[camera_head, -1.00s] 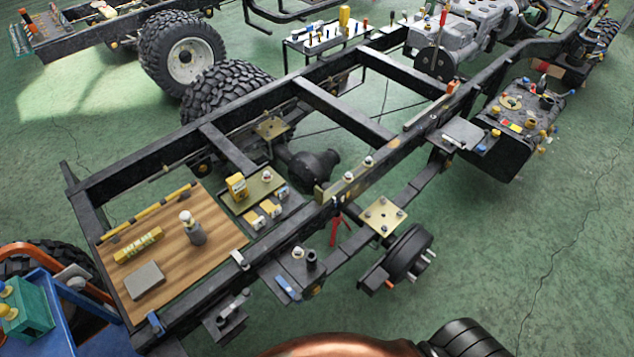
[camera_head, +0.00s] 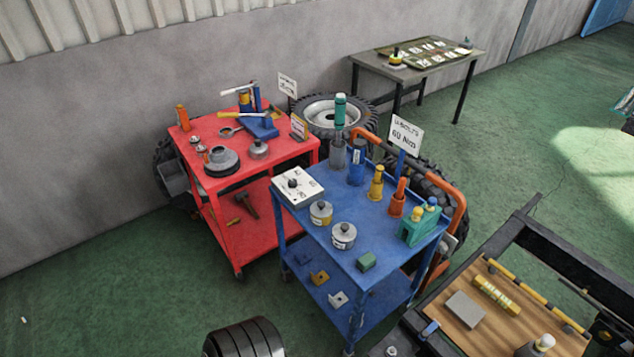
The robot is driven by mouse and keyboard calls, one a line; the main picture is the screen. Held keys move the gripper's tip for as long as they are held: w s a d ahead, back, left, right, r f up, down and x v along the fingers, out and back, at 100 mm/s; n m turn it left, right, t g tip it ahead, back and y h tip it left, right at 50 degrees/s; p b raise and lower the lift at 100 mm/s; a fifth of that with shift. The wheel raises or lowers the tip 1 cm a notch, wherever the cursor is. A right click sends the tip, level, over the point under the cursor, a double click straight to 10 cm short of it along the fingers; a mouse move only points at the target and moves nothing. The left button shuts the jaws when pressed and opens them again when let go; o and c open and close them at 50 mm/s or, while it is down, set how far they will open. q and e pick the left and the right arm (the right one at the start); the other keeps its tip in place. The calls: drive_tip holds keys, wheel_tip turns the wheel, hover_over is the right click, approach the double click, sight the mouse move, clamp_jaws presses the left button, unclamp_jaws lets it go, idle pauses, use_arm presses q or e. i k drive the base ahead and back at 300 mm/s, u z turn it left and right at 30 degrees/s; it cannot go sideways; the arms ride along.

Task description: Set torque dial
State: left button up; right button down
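A white box (camera_head: 307,196) with a black knob (camera_head: 292,183) on top lies at the left back of the blue cart's top (camera_head: 325,236). It looks like a dial, but its markings and setting are too small to read. A white sign (camera_head: 405,134) on a blue post above the cart reads about 60 Nm. Neither gripper shows. A black ribbed part at the bottom edge appears to be mine, well short of the cart top.
A red cart (camera_head: 243,170) stands left. The chassis frame with a wooden board (camera_head: 484,331) is at lower right.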

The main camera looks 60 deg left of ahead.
sight(292, 182)
drive_tip(key=u, duration=2.2)
